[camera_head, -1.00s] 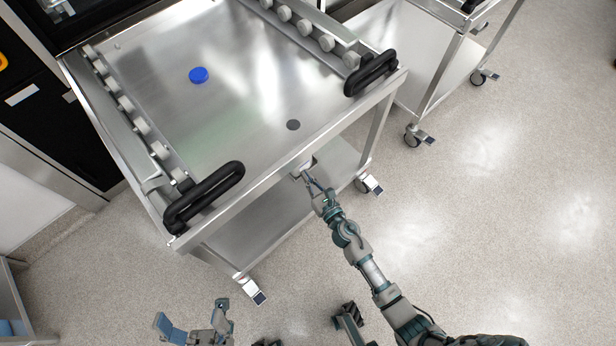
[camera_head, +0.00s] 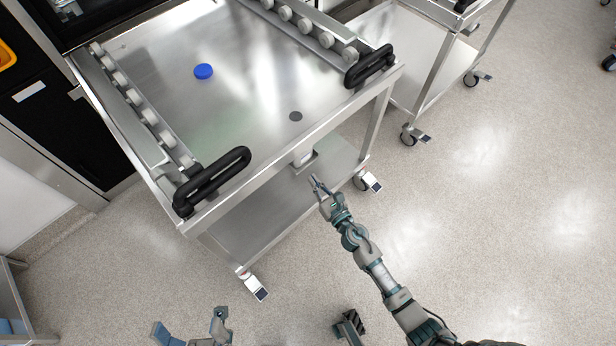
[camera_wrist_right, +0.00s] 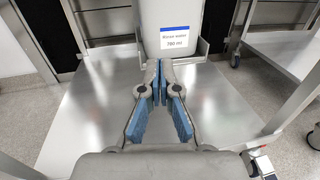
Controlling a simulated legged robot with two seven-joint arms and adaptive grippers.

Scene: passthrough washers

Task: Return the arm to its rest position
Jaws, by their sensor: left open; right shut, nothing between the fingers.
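My right gripper (camera_head: 316,183) is at the front edge of the steel cart, shut and empty. In the right wrist view its blue-padded fingers (camera_wrist_right: 162,82) meet at the tips, just before a grey container (camera_wrist_right: 170,20) labelled "Rinse water 780 ml". In the head view only a small pale part of this container (camera_head: 303,159) shows below the cart's top edge; a gap separates it from the fingertips. My left gripper (camera_head: 190,327) is open and empty at the bottom left, above the floor, partly cut off by the frame.
The steel cart (camera_head: 245,100) has black handles (camera_head: 212,180), roller rails, a blue disc (camera_head: 203,71) and a dark round spot (camera_head: 295,116) on top. A second cart (camera_head: 385,50) stands at upper right. Floor (camera_head: 500,200) at right is clear.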

